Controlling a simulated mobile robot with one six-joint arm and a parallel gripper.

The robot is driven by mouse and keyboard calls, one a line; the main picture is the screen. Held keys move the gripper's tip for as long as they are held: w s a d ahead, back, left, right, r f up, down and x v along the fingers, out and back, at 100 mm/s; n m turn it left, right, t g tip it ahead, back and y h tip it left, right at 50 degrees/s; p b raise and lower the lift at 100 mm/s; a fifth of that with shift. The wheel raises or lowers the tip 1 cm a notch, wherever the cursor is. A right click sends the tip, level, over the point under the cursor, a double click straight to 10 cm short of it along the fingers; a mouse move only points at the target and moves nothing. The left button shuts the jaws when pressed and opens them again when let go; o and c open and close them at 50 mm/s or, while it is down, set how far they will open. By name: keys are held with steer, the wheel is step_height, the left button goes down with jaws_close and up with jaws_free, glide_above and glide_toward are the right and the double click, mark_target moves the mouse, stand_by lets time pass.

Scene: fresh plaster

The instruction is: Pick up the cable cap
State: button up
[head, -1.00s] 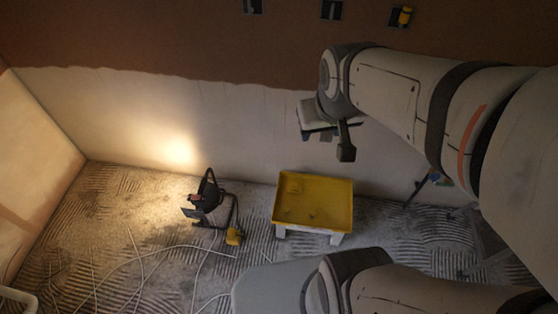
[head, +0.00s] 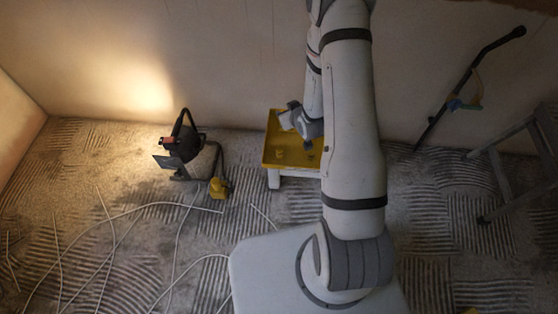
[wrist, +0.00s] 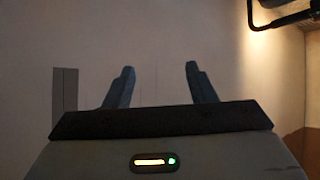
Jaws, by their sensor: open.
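My gripper (head: 291,120) appears in front of the yellow tray in the head view, partly screened by my arm. In the wrist view my gripper (wrist: 160,76) has its two grey-blue fingers wide apart, with only pale wall between them. I cannot single out a cable cap for certain. Small yellow lumps (head: 308,146) show in the tray, too close to its colour to tell what they are. My arm hides the tray's right part.
The yellow tray (head: 268,160) stands on white legs by the wall. Left of it are a lit work lamp (head: 183,140) and a yellow block (head: 218,188). Pale cables (head: 115,217) cross the ridged floor. A dark pole (head: 470,75) leans at right beside a ladder (head: 520,130).

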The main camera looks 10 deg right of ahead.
mark_target(281, 153)
steer(key=s+f+t+b, duration=0.1)
steer(key=s+f+b, duration=0.1)
steer(key=f, duration=0.5)
steer(key=s+a+f+t+y+b, duration=0.1)
steer(key=f+b, duration=0.3)
steer(key=f, duration=0.4)
steer(key=s+f+b, duration=0.2)
steer(key=f+b, duration=0.1)
steer(key=f, duration=0.5)
steer(key=shift+s+a+t, duration=0.3)
steer(key=shift+t, duration=0.1)
steer(key=b+x, duration=0.3)
steer(key=x, duration=0.4)
steer(key=shift+w+a, duration=0.1)
steer(key=shift+w, duration=0.15)
steer(key=shift+r, duration=0.1)
steer(key=shift+c, duration=0.4)
steer(key=c, duration=1)
step_height(281, 153, up, 10)
steer(key=p, duration=0.4)
steer(key=shift+r, duration=0.1)
